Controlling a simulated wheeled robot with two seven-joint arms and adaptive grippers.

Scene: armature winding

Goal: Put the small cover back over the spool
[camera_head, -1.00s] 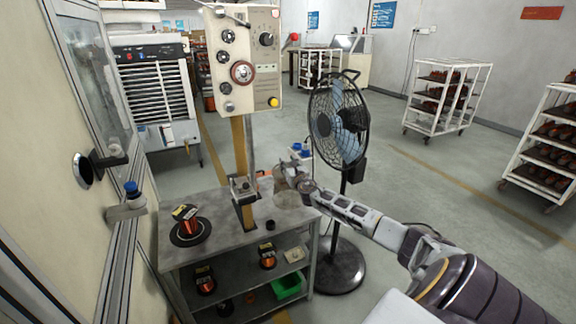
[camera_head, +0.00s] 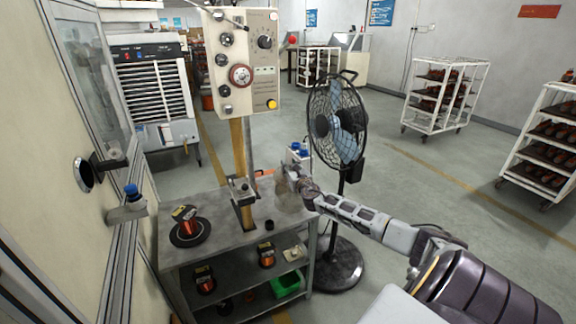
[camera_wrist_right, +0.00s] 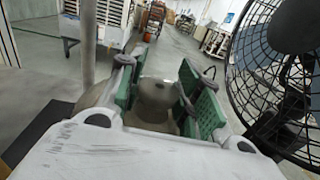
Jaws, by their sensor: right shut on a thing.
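My right gripper (camera_head: 290,178) is over the right back part of the grey worktable (camera_head: 215,238). In the right wrist view its green-padded fingers (camera_wrist_right: 153,92) close on the sides of a grey, rounded cover (camera_wrist_right: 156,94) with a small dark spot on top. A copper-coloured spool (camera_head: 189,226) with a yellow label stands on a black disc at the left of the tabletop. My left gripper is not in view.
The lower shelf holds more spools and a green bin (camera_head: 286,284). A standing fan (camera_head: 337,120) is close on the right of my gripper.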

